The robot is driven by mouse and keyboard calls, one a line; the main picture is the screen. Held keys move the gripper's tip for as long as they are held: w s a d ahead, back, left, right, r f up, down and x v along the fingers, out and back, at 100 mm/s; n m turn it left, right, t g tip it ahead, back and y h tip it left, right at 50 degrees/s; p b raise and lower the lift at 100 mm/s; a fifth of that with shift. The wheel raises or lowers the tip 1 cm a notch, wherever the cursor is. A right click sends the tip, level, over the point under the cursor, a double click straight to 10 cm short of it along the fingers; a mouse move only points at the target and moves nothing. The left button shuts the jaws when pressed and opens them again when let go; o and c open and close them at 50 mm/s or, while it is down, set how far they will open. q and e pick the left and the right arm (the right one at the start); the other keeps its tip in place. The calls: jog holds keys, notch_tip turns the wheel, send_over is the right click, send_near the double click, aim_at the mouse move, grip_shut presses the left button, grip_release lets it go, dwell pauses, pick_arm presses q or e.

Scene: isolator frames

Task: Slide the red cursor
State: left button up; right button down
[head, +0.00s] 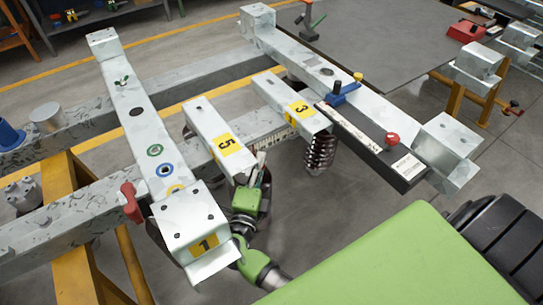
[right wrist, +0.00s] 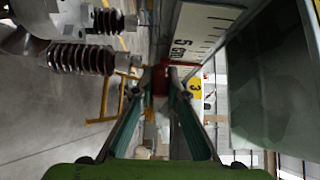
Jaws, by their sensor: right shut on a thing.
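The red cursor (right wrist: 160,79) shows in the right wrist view between my fingertips, at the edge of the white graduated scale (right wrist: 204,30). My left gripper is not in view.
The beam labelled 1 (head: 140,120) carries a red clamp (head: 131,204) nearby. Open floor shows below the spring.

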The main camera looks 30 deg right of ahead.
jog(key=a, duration=0.3)
jog(key=shift+s+f, duration=0.1)
jog(key=shift+s, duration=0.05)
jog(key=c, duration=2)
grip_release()
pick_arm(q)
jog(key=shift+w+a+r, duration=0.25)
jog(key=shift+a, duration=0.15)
